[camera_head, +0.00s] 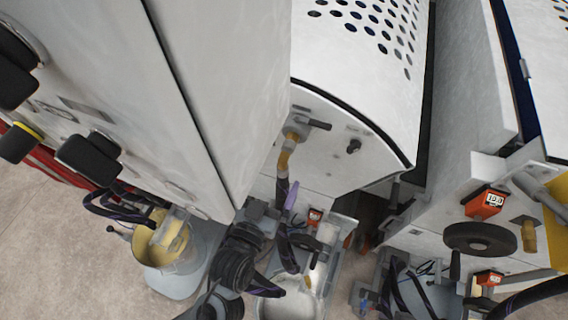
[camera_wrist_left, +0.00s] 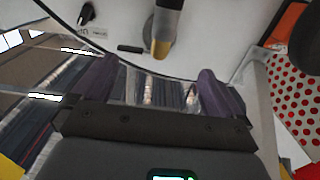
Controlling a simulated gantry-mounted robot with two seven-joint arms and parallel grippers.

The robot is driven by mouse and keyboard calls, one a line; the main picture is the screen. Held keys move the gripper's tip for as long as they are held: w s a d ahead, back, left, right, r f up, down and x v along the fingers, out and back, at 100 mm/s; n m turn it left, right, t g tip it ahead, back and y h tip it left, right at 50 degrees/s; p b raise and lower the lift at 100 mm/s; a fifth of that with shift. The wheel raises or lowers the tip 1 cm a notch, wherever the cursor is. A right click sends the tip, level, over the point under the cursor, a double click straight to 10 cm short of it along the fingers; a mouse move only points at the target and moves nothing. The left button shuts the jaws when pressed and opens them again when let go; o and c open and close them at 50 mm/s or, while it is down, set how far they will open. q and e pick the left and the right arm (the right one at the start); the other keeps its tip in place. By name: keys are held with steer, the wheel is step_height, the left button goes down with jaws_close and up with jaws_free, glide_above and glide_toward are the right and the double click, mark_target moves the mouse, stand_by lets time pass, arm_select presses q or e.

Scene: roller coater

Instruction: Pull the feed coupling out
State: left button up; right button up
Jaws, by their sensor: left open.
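The feed coupling (camera_head: 285,158) is a yellow and brass fitting on the lower front of the white machine with the perforated cover. In the left wrist view a grey pipe end with a yellow band (camera_wrist_left: 161,46), which looks like this coupling, lies beyond my fingertips. My left gripper (camera_head: 287,193) is just below the coupling in the head view, small and partly mixed with dark hoses. In the left wrist view my left gripper (camera_wrist_left: 160,82) shows two purple fingers spread apart, with nothing between them. I cannot tell whether a finger touches the coupling. My right gripper is not clearly visible.
A black lever (camera_head: 314,123) and a black knob (camera_head: 354,146) sit on the panel right of the coupling. A large white cabinet (camera_head: 220,90) stands close on the left. Another machine with a black handwheel (camera_head: 480,238) stands right. Buckets and hoses crowd below.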

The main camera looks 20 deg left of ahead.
mark_target(285, 155)
stand_by(0.3)
arm_select(q)
steer(key=shift+w+b, duration=0.35)
steer(key=shift+w, duration=0.45)
steer(key=w, duration=0.5)
steer(key=shift+r+b, duration=0.15)
steer(key=shift+b, duration=0.25)
steer(key=shift+w, duration=1.25)
steer(key=shift+p, duration=0.7)
jaws_close()
